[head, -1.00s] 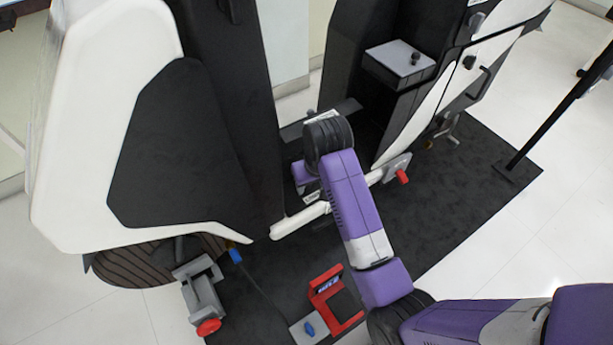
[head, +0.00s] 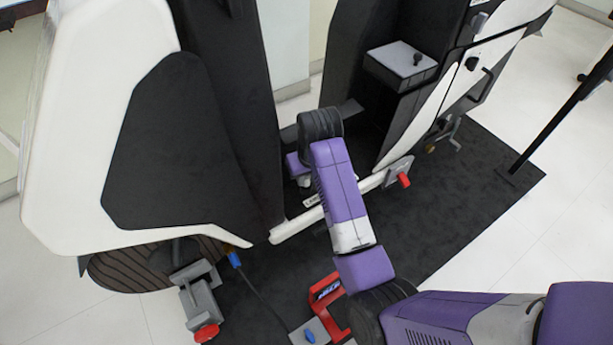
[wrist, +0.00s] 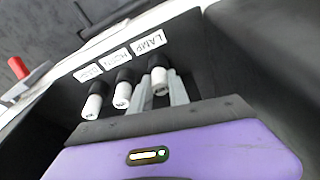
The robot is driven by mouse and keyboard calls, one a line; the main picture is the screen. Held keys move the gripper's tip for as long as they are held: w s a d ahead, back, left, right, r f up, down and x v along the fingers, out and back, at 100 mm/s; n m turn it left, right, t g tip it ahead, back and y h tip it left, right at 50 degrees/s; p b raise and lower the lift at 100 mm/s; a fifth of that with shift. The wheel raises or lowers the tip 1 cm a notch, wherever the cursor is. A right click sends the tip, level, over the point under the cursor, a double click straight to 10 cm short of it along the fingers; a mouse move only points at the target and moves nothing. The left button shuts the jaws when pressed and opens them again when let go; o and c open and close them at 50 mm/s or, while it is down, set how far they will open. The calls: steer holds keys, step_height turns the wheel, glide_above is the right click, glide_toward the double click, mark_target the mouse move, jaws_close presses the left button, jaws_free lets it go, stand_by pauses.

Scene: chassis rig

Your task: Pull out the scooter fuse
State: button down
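Three fuses with black collars and white ends stand in a row in the wrist view. One is by the LAMP label (wrist: 159,80), one by the HORN label (wrist: 122,92), and one by a third label I cannot read (wrist: 93,104). My gripper (wrist: 161,84) has its two grey fingers apart, on either side of the LAMP fuse's white end. I cannot tell whether they touch it. In the head view my arm reaches into the chassis gap, where my wrist hides the fuses and fingertips.
A red-handled part (head: 404,180) sits on the white rail to the right of my arm; red also shows at the wrist view's left (wrist: 18,68). Dark panels flank the gap. A red stand (head: 330,297) and a grey clamp (head: 198,300) are on the black mat.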

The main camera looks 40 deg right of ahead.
steer(key=shift+r, duration=0.2)
steer(key=shift+w+r+p, duration=0.15)
steer(key=shift+r+p, duration=1.05)
steer(key=shift+p, duration=0.3)
steer(key=shift+w+r+p, duration=0.15)
steer(key=shift+r+p, duration=1.05)
steer(key=shift+p, duration=0.3)
steer(key=shift+r+p, duration=0.25)
steer(key=shift+p, duration=0.05)
steer(key=shift+s+a+r, duration=0.15)
steer(key=shift+s+r, duration=0.1)
steer(key=shift+r, duration=0.15)
steer(key=shift+r+p, duration=1.75)
steer(key=shift+p, duration=0.95)
